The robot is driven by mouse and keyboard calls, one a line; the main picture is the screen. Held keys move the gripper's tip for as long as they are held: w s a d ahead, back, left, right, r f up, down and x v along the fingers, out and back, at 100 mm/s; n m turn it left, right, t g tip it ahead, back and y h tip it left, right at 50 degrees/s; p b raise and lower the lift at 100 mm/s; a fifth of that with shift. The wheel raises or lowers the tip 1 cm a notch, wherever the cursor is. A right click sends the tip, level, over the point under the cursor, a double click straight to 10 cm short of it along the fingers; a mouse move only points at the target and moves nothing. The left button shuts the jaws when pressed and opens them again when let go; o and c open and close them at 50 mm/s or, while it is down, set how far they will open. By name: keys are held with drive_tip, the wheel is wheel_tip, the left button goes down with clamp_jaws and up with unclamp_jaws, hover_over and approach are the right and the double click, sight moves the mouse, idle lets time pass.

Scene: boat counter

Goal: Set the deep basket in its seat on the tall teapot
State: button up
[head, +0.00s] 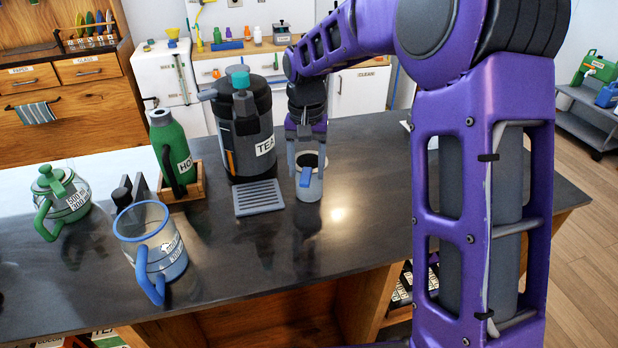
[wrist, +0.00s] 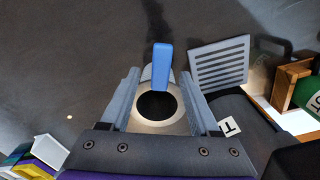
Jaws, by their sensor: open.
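The deep basket (head: 310,187) looks like a pale cup with a blue handle, standing upright on the dark counter right of the tea machine. In the wrist view its round dark mouth and pale rim (wrist: 181,120) lie between my fingers, with the blue handle (wrist: 162,66) pointing away. My gripper (head: 306,150) is open, fingers pointing down on both sides of the basket; I cannot tell whether they touch it. The tall teapot appears to be the clear, open-topped pot (head: 170,262) with blue rim, base and handle, upright at the front left of the counter.
A grey tea machine (head: 240,135) with a slatted drip tray (head: 258,198) stands just left of the basket. A green flask (head: 172,150) sits in a wooden holder (head: 193,185). A green teapot (head: 62,203) and a small dark stand (head: 130,193) are left. Counter right of the basket is clear.

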clamp_jaws()
idle(0.6)
